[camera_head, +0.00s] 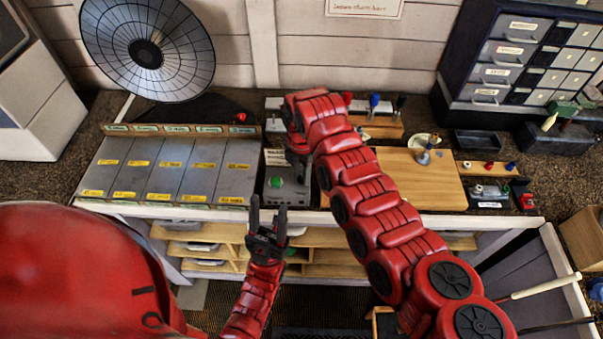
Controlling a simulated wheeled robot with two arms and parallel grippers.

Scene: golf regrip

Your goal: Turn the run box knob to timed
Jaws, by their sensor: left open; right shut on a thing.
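The run box (274,188) is a small grey box with a green button and a pale label plate, near the front edge of the bench. My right gripper (299,172) reaches down at the right side of the run box. It is shut, apparently on the knob, which my gripper and arm hide. The knob's setting cannot be read. My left gripper (268,212) is open and empty, pointing up in front of the bench edge, just below the run box and apart from it.
A round segmented disc (147,52) stands at the back left, a drawer cabinet (520,58) at the back right. Shelves (330,262) are below.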

